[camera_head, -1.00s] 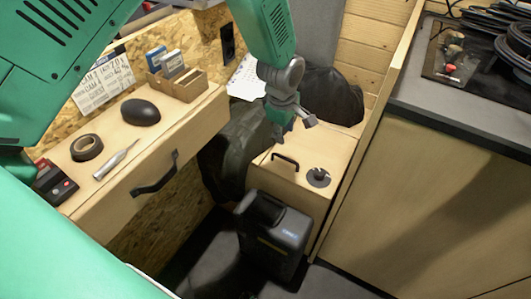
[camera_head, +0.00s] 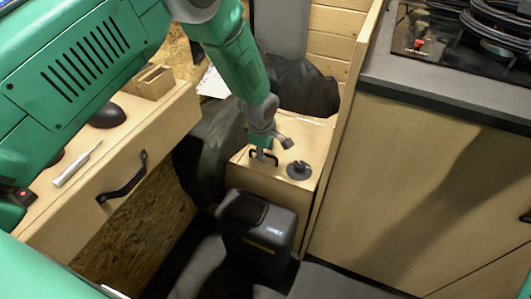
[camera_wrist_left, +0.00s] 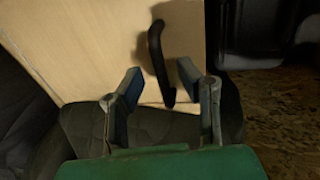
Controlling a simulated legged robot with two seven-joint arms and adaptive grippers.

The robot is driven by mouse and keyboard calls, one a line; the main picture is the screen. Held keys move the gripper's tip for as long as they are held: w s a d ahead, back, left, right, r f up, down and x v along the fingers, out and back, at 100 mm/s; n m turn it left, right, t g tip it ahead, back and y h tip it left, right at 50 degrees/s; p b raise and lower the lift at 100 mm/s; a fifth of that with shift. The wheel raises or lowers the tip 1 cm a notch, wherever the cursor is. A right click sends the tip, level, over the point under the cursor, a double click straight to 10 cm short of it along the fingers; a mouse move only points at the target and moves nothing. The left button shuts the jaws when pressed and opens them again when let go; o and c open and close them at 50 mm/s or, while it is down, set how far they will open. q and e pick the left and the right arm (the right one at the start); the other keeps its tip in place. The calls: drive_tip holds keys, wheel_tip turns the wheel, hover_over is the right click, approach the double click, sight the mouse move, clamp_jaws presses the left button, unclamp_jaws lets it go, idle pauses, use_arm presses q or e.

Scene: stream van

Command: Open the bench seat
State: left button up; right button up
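The bench seat (camera_head: 314,142) is a light wooden box between the cabinet on the right and the dark wheel-arch shape on the left. A black bar handle (camera_head: 256,158) is on its top, partly hidden by my gripper in the head view. My left gripper (camera_head: 274,151) is just over the lid at the handle. In the left wrist view, its two fingers (camera_wrist_left: 158,85) are apart and empty, with the near end of the black handle (camera_wrist_left: 156,50) between or just beyond the fingertips. Contact cannot be told. My right gripper is not in view.
A dark round knob-like piece (camera_head: 299,170) sits on the lid beside the handle. A black canister (camera_head: 258,235) stands in front of the box. A black bag (camera_head: 303,88) lies behind. A wooden drawer unit (camera_head: 150,150) is at left, a tall cabinet (camera_head: 430,170) at right.

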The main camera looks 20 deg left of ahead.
use_arm(q)
drive_tip(key=shift+a, duration=0.15)
drive_tip(key=shift+a, duration=0.2)
clamp_jaws()
drive_tip(key=shift+w+d+r, duration=0.15)
drive_tip(key=shift+w+r, duration=0.05)
drive_tip(key=shift+r, duration=0.25)
drive_tip(key=w+r+g+p, duration=0.2)
drive_tip(key=w+r, duration=0.5)
drive_tip(key=r, duration=0.5)
drive_tip(key=shift+d+r+g+p, duration=0.2)
drive_tip(key=shift+g+p, duration=0.1)
drive_tip(key=shift+p, duration=0.15)
drive_tip(key=shift+f, duration=0.1)
